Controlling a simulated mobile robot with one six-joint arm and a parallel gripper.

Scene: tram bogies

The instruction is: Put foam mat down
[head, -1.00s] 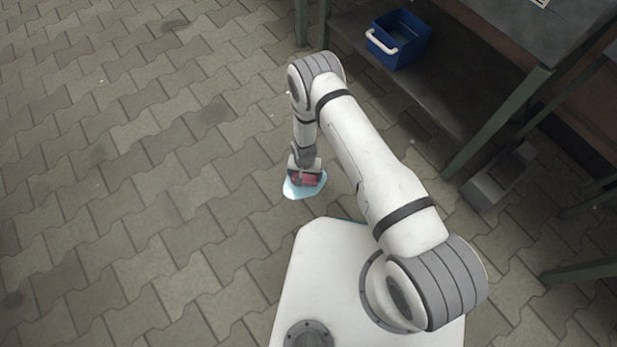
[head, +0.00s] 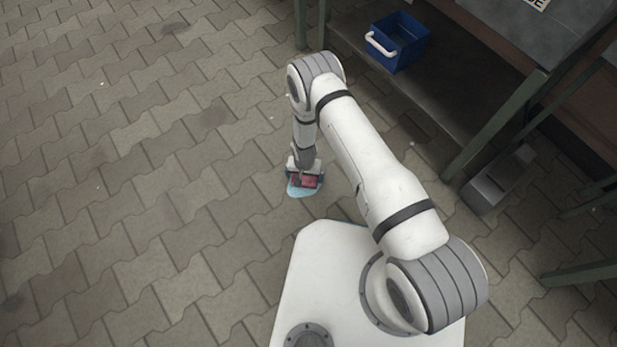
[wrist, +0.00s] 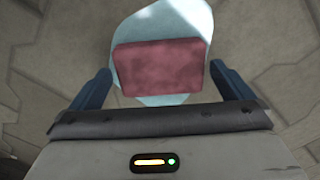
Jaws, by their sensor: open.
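A dull red rectangular pad, which I take to be the foam mat (wrist: 160,68), lies flat over a pale blue irregular patch (wrist: 150,20) on the paving. In the head view the mat (head: 304,182) shows just below my gripper (head: 304,176), with the blue patch (head: 301,192) around its lower edge. In the wrist view my gripper (wrist: 161,72) is open. Its dark blue fingers stand left and right of the mat, with a gap on each side. Whether the blue patch is a sheet or a spill I cannot tell.
A blue bin (head: 400,42) with a white handle stands on the low shelf (head: 425,100) of a green-legged workbench at upper right. A grey metal object (head: 498,180) sits on the floor beside it. The paved floor (head: 130,170) to the left is clear.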

